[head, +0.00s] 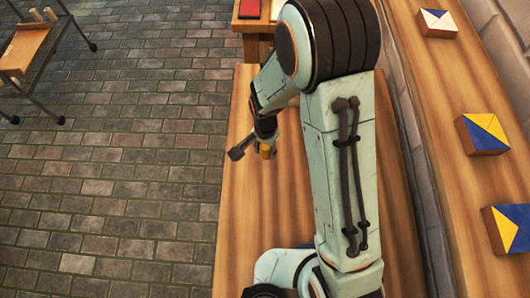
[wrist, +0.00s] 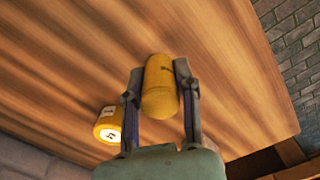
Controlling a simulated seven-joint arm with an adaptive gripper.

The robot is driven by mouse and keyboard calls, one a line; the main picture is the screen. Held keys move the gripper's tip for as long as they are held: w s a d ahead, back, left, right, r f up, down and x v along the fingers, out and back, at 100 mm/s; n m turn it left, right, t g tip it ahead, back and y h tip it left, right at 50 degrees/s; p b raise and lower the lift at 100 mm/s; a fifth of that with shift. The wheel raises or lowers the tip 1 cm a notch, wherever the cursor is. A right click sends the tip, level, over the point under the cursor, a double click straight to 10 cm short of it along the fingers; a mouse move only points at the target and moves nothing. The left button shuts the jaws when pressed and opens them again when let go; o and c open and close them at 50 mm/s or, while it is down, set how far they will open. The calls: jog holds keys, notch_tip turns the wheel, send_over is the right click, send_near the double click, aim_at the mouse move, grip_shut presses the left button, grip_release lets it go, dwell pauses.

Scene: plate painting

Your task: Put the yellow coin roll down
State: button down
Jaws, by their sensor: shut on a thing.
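The yellow coin roll (wrist: 160,88) is a yellow cylinder with a rounded near end and a small dark mark. In the wrist view my gripper (wrist: 159,72) is shut on it, one finger on each side, over the wooden table (wrist: 70,50). I cannot tell whether the roll touches the wood. In the head view my gripper (head: 252,152) is small and partly hidden, over the table (head: 265,205) near its left edge. A small yellow piece (head: 265,151) shows there; I cannot tell which yellow thing it is.
A second yellow cylinder (wrist: 108,126) with a white end bearing a note mark lies left of my gripper. Painted blocks (head: 482,133) stand on a wooden ledge at the right. A red item (head: 250,9) is at the back. The table's front-left part is clear.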

aim_at(265, 162)
jog(key=shift+f, duration=2)
jog(key=shift+f, duration=0.15)
jog(key=c, duration=0.8)
grip_release()
